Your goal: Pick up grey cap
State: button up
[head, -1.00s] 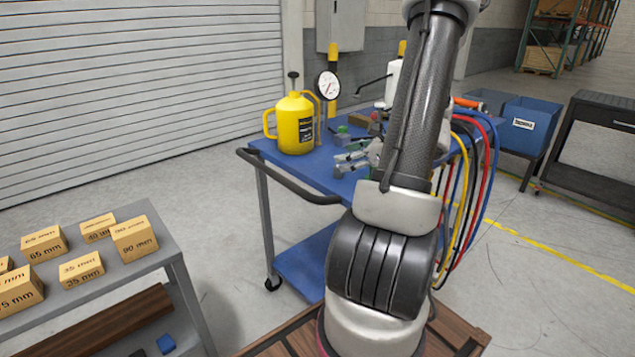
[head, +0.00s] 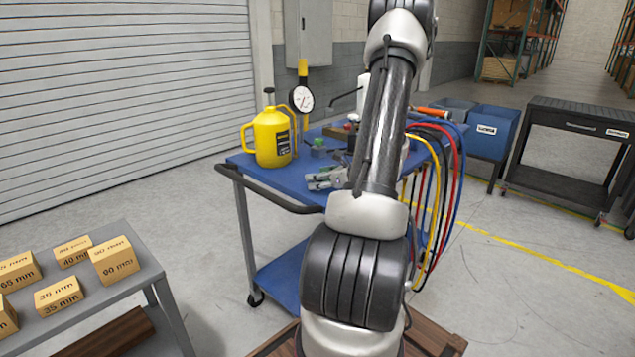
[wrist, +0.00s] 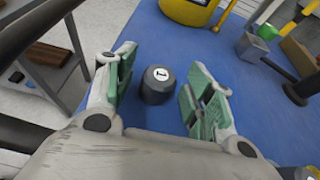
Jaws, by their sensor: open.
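My gripper (wrist: 161,78) is open, with one green-padded finger on each side of the cap. There are gaps between the cap and both fingers in the picture; I cannot tell the height between them. In the head view my gripper (head: 327,178) shows low over the cart, partly behind my arm, and I cannot make out the cap there.
A yellow jug (head: 270,138) and a dial gauge (head: 302,99) stand on the blue cart (head: 237,163). Coloured hoses (head: 440,190) hang at the cart's right. Labelled blocks (head: 115,260) sit on a grey table.

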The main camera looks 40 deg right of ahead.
jog(key=c, duration=0.8)
